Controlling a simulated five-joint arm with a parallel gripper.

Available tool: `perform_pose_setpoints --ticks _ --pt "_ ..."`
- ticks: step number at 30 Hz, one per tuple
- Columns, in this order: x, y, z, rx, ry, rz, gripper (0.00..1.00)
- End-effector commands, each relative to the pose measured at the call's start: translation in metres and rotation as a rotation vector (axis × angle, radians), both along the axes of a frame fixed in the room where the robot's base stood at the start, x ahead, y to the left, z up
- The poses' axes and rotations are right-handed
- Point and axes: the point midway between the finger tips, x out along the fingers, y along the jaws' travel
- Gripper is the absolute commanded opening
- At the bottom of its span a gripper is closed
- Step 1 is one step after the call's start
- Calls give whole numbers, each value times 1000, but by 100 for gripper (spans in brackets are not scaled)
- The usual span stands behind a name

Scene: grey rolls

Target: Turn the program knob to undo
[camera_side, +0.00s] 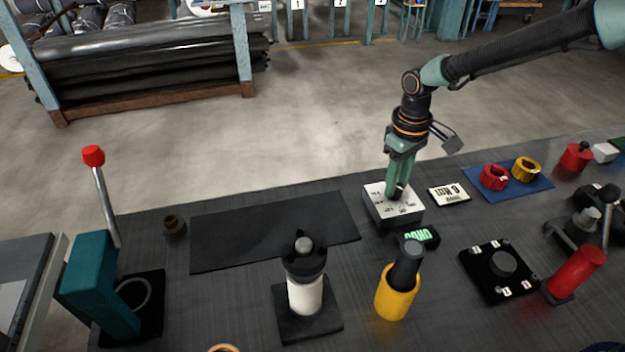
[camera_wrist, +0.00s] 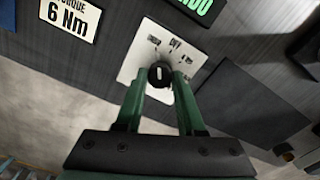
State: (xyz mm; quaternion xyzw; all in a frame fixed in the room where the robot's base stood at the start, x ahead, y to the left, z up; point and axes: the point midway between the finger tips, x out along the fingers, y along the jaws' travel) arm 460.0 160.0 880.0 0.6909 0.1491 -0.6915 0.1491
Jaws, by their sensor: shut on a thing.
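The program knob (camera_wrist: 159,75) is a small black round knob with a white mark, on a white-topped box (camera_side: 379,205) with printed positions; its white face also shows in the wrist view (camera_wrist: 137,58). My gripper (camera_side: 398,190) comes down from above, its green fingers shut on the knob, one on each side in the wrist view (camera_wrist: 159,79). In the side view the fingers partly hide the knob. A small black display (camera_side: 421,237) with green lettering stands in front of the box; its letters, partly cut off, read like the end of "UNDO" in the wrist view (camera_wrist: 204,6).
A "6 Nm" torque card (camera_side: 450,194) lies right of the box, and a blue mat (camera_side: 531,187) with red and yellow rings beyond. A yellow holder (camera_side: 396,296) with a black tool stands in front. A dark mat (camera_side: 275,232) lies left, mostly bare.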

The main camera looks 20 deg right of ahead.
Motion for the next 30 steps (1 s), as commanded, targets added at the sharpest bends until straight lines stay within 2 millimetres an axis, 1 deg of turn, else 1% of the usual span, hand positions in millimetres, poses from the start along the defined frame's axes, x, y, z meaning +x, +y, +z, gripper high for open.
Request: perform_pose_setpoints --ticks 9,20,21,23,24,30 --pt "1 0 2 1 -3 74 0" --pt "1 0 2 1 -3 77 0" --pt "1 0 2 1 -3 77 42" --pt "1 0 2 1 -3 77 65" --pt "1 0 2 1 -3 77 68" --pt "0 0 1 1 -2 77 68"
